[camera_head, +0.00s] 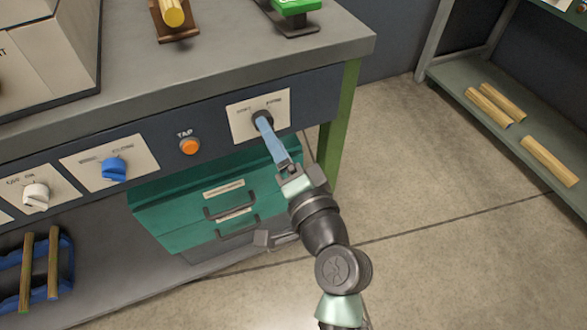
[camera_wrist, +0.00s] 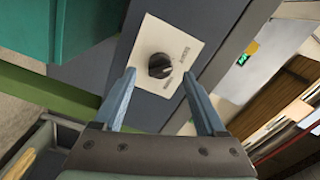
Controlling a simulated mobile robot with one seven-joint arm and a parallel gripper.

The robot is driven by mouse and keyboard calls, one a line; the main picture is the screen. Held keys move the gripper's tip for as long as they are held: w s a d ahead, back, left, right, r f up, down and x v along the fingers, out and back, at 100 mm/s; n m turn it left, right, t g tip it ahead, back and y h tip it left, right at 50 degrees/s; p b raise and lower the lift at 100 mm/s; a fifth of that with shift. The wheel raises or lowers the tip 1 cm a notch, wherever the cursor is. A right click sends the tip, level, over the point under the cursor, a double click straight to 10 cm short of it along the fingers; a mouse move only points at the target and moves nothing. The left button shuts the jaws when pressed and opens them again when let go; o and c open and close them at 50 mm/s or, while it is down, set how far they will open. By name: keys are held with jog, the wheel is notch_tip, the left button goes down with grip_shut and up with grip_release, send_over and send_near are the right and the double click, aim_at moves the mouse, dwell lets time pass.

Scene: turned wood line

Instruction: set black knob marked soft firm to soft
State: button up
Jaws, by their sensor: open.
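The black knob (camera_head: 260,114) sits on a white plate (camera_head: 245,128) at the right end of the bench's front panel, partly hidden by my fingers. The plate has small lettering above the knob, at its left and right. In the wrist view the knob (camera_wrist: 160,66) shows between my two blue fingertips, with a gap on each side. My gripper (camera_head: 262,124) is open and points at the knob; its fingers also show in the wrist view (camera_wrist: 159,75). I cannot tell how far the tips are from the panel or which way the knob points.
An orange TAP button (camera_head: 190,146), a blue knob (camera_head: 114,168) and a white knob (camera_head: 36,196) are left of it on the panel. A green drawer box (camera_head: 165,215) is below. A green bench leg (camera_head: 338,120) stands to the right, with open floor beyond.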

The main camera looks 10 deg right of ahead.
jog(key=v, duration=0.9)
jog(key=shift+s+d, duration=0.15)
jog(key=shift+s, duration=0.2)
jog(key=shift+w+r, duration=0.1)
jog(key=w+a+r+n+t+h, duration=0.1)
jog(key=w+r+n+t, duration=0.15)
jog(key=r, duration=0.65)
jog(key=w+a+r+n+t, duration=0.1)
jog(key=r+n, duration=0.2)
jog(key=r, duration=0.5)
jog(key=w+a+r+n+t+h, duration=0.1)
jog(key=w+r+n, duration=0.15)
jog(key=r, duration=0.65)
jog(key=s+a+r+n+t+h, duration=0.1)
jog(key=s+r+t+h, duration=0.2)
jog(key=r, duration=0.6)
jog(key=s+r+n+t, duration=0.2)
jog(key=s+r+t, duration=0.1)
jog(key=s+r, duration=0.4)
notch_tip(320, 180, up, 34)
jog(key=w+p, duration=0.1)
jog(key=p, duration=3.1)
jog(key=shift+w+m+h+p, duration=0.2)
jog(key=shift+m+h+p, duration=0.1)
jog(key=shift+p, duration=0.1)
